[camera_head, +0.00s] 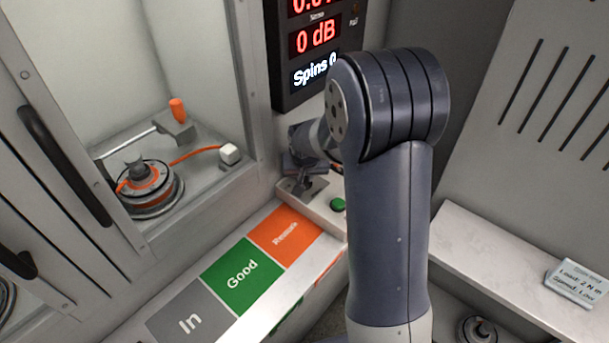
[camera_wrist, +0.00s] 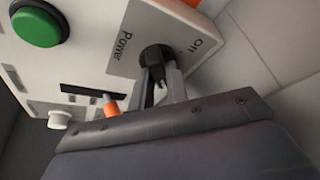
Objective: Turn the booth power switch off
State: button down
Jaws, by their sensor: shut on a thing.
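The power switch (camera_wrist: 153,55) is a black knob on a grey plate marked "Power" and "Off" in the wrist view. My gripper (camera_wrist: 162,84) is shut on this knob, with a grey finger on each side of it. The knob's pointer direction is partly hidden between the fingers. In the head view my gripper (camera_head: 304,184) is down at the control panel (camera_head: 325,212) below the display. There my arm and gripper cover most of the switch.
A green button (camera_head: 338,204) sits beside the switch. The display (camera_head: 316,38) reads "0 dB" and "Spins 0". In, Good and Rework (camera_head: 285,233) zones lie in front. A glass-fronted booth with a motor (camera_head: 150,188) stands left. A pale ledge (camera_head: 510,262) with a card is right.

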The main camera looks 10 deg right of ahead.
jog(key=shift+d+n+y, duration=0.1)
jog(key=shift+n+y, duration=0.2)
jog(key=shift+n, duration=0.6)
jog(key=shift+d+f+n+y+b, duration=0.15)
jog(key=shift+n+y+b, duration=0.45)
jog(key=shift+n, duration=0.6)
jog(key=n+b, duration=0.2)
jog(key=n+y+b, duration=0.1)
jog(key=n+b, duration=0.2)
jog(key=shift+w+g+y, duration=0.1)
jog(key=shift+g+y, duration=0.2)
jog(key=shift+g, duration=0.1)
jog(key=n+g+y+b, duration=0.1)
jog(key=n, duration=0.3)
jog(key=shift+w+d+n+b, duration=0.1)
jog(key=shift+n+b, duration=0.2)
jog(key=shift+n+g+y, duration=0.4)
jog(key=shift+n+g, duration=0.5)
jog(key=shift+n, duration=1.1)
jog(key=c, duration=1.4)
grip_release()
